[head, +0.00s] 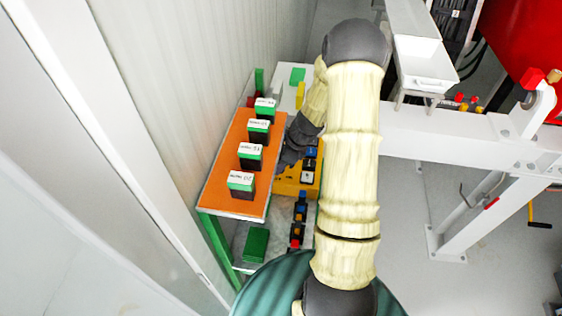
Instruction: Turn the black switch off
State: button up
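My arm reaches across the middle of the head view, and its dark end with my gripper (284,163) is low at the right edge of the orange-topped table (226,190). The fingers are small and dark, so I cannot tell whether they are open or shut. A yellow-orange box (288,186) with small blue, white and dark parts on top sits just right of the gripper, partly hidden by my arm. I cannot make out the black switch for sure; it may be on this box or hidden behind the gripper or arm.
Several green-and-black boxes with white labels, such as the nearest one (241,184), stand in a row on the table. A corrugated wall (170,100) runs close on the left. A white steel frame (450,135) stands on the right, with open grey floor below.

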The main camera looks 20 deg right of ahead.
jog(key=b+v, duration=0.1)
jog(key=v, duration=1.6)
jog(key=shift+r+b, duration=0.25)
jog(key=shift+b, duration=0.05)
jog(key=shift+w, duration=0.1)
